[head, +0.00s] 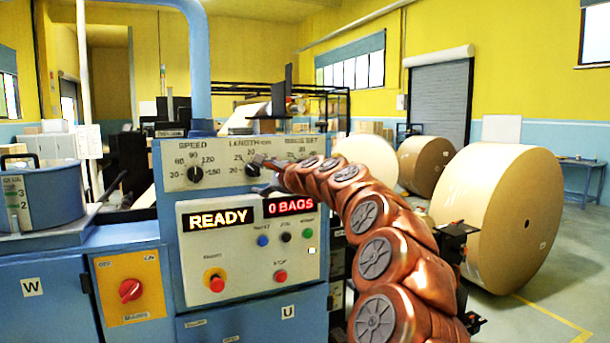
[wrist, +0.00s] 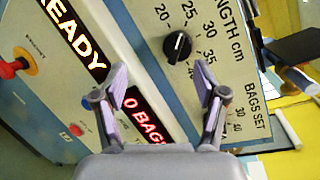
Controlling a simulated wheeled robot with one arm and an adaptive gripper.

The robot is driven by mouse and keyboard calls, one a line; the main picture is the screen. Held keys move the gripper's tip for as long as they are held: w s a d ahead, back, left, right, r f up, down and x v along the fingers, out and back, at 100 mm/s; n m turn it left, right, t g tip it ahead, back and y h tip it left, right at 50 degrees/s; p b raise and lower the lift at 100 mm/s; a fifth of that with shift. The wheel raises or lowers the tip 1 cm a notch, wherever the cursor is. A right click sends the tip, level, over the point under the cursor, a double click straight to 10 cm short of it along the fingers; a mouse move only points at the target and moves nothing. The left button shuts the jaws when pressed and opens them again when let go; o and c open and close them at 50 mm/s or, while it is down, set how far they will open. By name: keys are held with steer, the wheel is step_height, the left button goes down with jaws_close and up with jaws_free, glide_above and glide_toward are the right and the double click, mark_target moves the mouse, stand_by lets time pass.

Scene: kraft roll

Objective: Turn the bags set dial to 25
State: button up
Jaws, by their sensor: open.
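The bags set label (head: 301,141) is at the right end of the cream dial strip in the head view, and its lettering also shows in the wrist view (wrist: 256,106). The dial below it is hidden by my arm in the head view. In the wrist view my right finger and gripper body cover that area, leaving only marks such as 30 and 40 visible, so its setting cannot be read. My gripper (head: 265,176) is open and empty in front of the panel, near the length dial (head: 253,169). In the wrist view its fingers (wrist: 160,76) are spread wide.
The black length dial (wrist: 177,46) lies just beyond my fingers in the wrist view. The speed dial (head: 195,174) is at the left. Below are the READY display (head: 218,219), the 0 BAGS display (head: 291,205) and several buttons. Paper rolls (head: 497,215) stand at the right.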

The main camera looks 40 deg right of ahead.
steer(key=s+d+m+h, duration=0.4)
steer(key=d+m+h, duration=0.15)
steer(key=d, duration=1.05)
steer(key=shift+m+t, duration=0.25)
steer(key=shift+t, duration=0.05)
steer(key=x, duration=0.4)
steer(key=p+x, duration=0.1)
steer(key=x, duration=0.1)
steer(key=shift+w+a+r, duration=0.2)
steer(key=shift+a+r, duration=0.05)
steer(key=shift+r, duration=0.05)
steer(key=shift+w+d+f+y, duration=0.1)
steer(key=shift+w+y, duration=0.15)
steer(key=shift+w, duration=0.35)
steer(key=c, duration=1.1)
steer(key=shift+c, duration=0.2)
